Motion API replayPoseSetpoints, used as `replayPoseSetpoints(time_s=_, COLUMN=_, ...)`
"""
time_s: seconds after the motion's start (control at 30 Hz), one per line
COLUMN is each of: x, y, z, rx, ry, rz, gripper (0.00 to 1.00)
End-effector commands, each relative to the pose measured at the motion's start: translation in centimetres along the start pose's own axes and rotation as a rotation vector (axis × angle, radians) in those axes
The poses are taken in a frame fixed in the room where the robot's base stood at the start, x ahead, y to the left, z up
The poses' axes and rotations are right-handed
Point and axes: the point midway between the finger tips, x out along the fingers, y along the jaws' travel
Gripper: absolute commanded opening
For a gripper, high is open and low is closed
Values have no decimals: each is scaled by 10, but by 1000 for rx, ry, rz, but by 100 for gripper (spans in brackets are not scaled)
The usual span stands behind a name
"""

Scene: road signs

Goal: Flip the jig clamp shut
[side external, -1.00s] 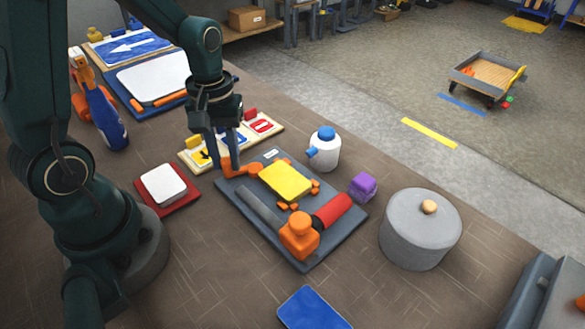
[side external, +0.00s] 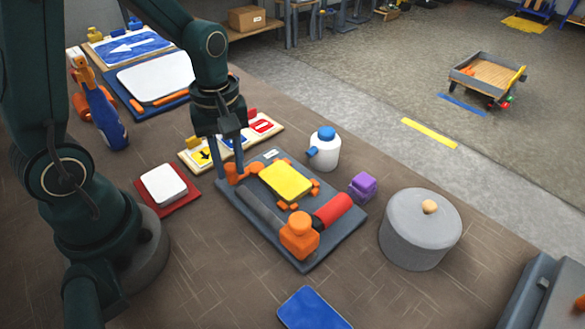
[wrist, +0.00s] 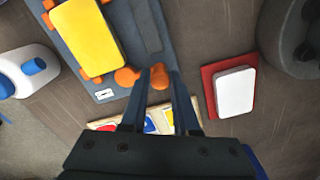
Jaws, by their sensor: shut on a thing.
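The jig is a dark grey board (side external: 300,252) with a yellow plate (side external: 286,181) set among small orange blocks. The fingers partly hide the clamp.
A white bottle with a blue cap (side external: 325,150) and a purple block (side external: 363,187) stand right of the jig. A sign rack (side external: 190,163) is behind my gripper. A red tray (side external: 185,193) lies left, and a grey lidded pot (side external: 420,235) right.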

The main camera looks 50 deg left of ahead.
Motion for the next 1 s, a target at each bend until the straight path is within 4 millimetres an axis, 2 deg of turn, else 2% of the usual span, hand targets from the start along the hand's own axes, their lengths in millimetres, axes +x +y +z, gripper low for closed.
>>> replayPoseSetpoints(time_s=0.17, x=-1, y=1, z=0, rx=-1, ry=-1, rz=2, gripper=0)
replayPoseSetpoints(time_s=0.2, x=-1, y=1, z=0, rx=-1, ry=-1, rz=2, gripper=33)
replayPoseSetpoints(time_s=0.27, x=-1, y=1, z=0, rx=-1, ry=-1, rz=2, gripper=56)
replayPoseSetpoints(time_s=0.3, x=0, y=1, z=0, rx=0, ry=-1, rz=2, gripper=59)
replayPoseSetpoints(time_s=0.67, x=-4, y=1, z=0, rx=1, ry=1, rz=4, gripper=59)
replayPoseSetpoints(time_s=1.0, x=-43, y=1, z=0, rx=1, ry=2, rz=5, gripper=59)
